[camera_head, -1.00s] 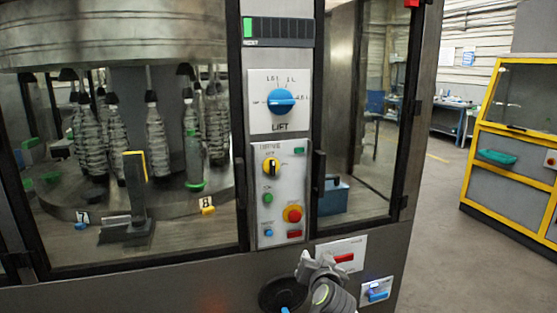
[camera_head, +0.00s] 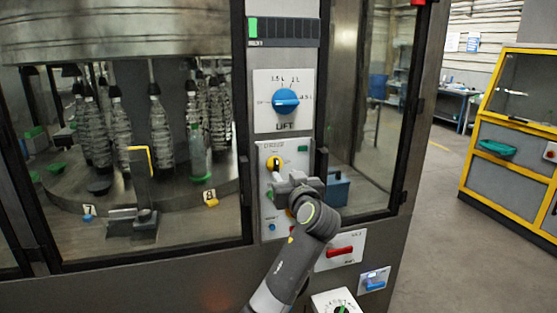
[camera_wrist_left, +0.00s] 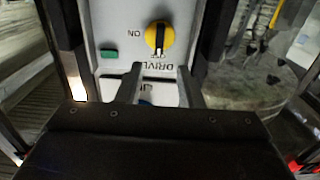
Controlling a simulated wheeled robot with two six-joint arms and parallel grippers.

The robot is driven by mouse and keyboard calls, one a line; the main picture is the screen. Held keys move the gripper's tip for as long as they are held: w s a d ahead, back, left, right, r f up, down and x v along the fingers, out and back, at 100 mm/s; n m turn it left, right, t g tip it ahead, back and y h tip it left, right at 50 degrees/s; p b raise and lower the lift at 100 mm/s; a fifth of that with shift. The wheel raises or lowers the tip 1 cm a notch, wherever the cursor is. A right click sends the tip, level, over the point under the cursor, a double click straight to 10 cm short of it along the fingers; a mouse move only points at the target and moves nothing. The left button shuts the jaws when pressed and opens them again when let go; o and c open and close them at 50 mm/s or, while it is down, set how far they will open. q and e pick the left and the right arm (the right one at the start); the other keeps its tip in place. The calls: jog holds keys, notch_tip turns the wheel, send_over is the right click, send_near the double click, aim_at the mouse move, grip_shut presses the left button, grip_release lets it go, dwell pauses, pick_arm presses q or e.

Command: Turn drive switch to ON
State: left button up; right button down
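The drive switch (camera_head: 273,163) is a yellow knob with a black bar on the pale DRIVE panel (camera_head: 264,212). It also shows in the left wrist view (camera_wrist_left: 166,37), upside down, its black bar lined up with the OFF mark; the ON mark is to the left there. My left gripper (camera_head: 292,184) is in front of the panel, just below and right of the switch, covering some lower controls. In the left wrist view its two fingers (camera_wrist_left: 158,84) are apart with nothing between them, short of the switch in the picture. My right gripper is not in view.
The blue LIFT knob (camera_head: 286,101) sits above on its own plate. A green lamp (camera_wrist_left: 109,53) is beside the ON mark. A red handle (camera_head: 340,251) and a blue switch (camera_head: 375,281) are lower right. Glass doors with dark frames flank the panel; bottles stand behind the left one.

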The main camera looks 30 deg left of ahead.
aim_at(277, 164)
pick_arm(q)
jog(key=p+x, duration=0.2)
jog(key=x, duration=0.4)
jog(key=shift+w+r, duration=0.1)
jog(key=shift+r, duration=0.05)
jog(key=shift+x, duration=0.9)
jog(key=shift+c, duration=0.3)
grip_shut()
